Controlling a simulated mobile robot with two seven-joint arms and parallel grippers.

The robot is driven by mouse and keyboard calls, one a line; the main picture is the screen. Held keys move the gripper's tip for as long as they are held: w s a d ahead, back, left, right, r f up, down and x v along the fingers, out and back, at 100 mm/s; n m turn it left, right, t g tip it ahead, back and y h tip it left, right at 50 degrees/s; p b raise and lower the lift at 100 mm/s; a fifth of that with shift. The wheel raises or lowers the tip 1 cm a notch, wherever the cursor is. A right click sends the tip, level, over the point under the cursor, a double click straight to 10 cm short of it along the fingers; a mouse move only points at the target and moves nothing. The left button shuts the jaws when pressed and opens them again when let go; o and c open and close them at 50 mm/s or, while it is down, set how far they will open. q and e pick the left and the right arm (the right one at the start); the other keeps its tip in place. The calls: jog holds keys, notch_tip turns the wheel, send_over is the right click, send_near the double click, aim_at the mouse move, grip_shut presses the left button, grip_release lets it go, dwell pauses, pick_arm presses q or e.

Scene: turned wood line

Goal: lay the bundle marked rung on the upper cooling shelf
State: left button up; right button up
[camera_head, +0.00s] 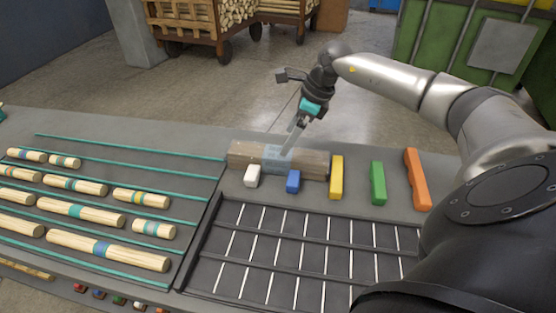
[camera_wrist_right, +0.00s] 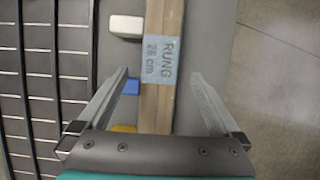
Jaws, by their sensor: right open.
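The bundle marked rung (camera_head: 305,163) is a squared length of brown wood at the back of the bench, with a pale blue band around its middle. In the right wrist view the band on the bundle (camera_wrist_right: 162,62) reads "RUNG 25 cm". My right gripper (camera_head: 290,150) is above the bundle, pointing down at the band. In its wrist view the open gripper (camera_wrist_right: 160,77) has one finger on each side of the bundle, with gaps; I cannot tell how low the fingertips reach. I cannot make out an upper cooling shelf. My left gripper is not in view.
White (camera_head: 252,175), blue (camera_head: 293,181), yellow (camera_head: 336,177), green (camera_head: 378,182) and orange (camera_head: 417,178) blocks stand near the bundle. A dark slotted tray (camera_head: 263,235) lies in front. Banded dowels (camera_head: 80,213) lie between teal strips at left. Wood carts (camera_head: 188,20) stand behind.

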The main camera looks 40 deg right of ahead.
aim_at(278, 152)
jog(key=b+x, duration=0.1)
jog(key=x, duration=0.6)
jog(key=shift+w+a+f, duration=0.1)
jog(key=shift+w+f, duration=0.1)
jog(key=shift+f, duration=0.05)
jog(key=shift+r, duration=0.1)
grip_shut()
dwell(0.5)
